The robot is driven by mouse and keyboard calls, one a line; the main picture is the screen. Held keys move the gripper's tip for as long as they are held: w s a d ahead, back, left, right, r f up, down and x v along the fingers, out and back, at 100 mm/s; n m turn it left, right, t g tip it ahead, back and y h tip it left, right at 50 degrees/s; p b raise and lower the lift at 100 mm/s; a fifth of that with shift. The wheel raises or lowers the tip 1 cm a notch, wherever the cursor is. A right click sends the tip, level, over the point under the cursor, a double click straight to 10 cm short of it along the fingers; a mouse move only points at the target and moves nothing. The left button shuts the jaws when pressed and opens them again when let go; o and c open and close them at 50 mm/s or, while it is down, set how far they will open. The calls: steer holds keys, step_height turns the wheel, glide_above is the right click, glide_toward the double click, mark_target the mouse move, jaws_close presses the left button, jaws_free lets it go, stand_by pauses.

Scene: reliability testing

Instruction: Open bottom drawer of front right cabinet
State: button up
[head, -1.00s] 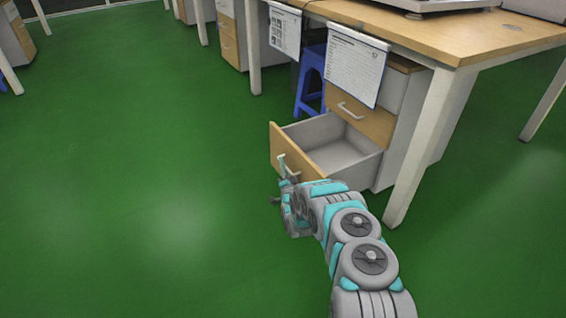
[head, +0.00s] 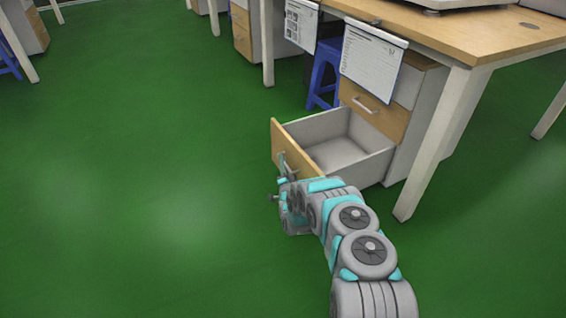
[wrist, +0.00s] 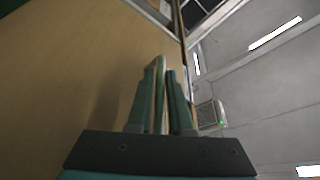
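The front right cabinet (head: 424,110) stands under the desk. Its bottom drawer (head: 365,165) is pulled well out, and its grey inside looks empty. The drawer's wooden front (head: 290,148) faces left, and it fills the left of the wrist view (wrist: 80,80). My gripper (head: 284,168) is at the bar handle on that front. In the wrist view, my gripper (wrist: 163,85) has its two fingers close on either side of the handle (wrist: 160,80), shut on it. The cabinet's upper drawer (head: 372,108) is closed. My arm hides the lower right part of the drawer front.
A wooden-topped desk (head: 450,35) with a white leg (head: 432,150) stands over the cabinet. Papers (head: 372,60) hang from its edge. A blue stool (head: 324,72) is behind the cabinet. The green floor (head: 150,170) to the left is clear.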

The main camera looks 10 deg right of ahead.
steer(key=o, duration=0.3)
steer(key=shift+o, duration=0.2)
steer(key=v, duration=0.7)
steer(key=shift+s+p, duration=0.3)
steer(key=shift+s, duration=0.1)
steer(key=shift+f, duration=0.1)
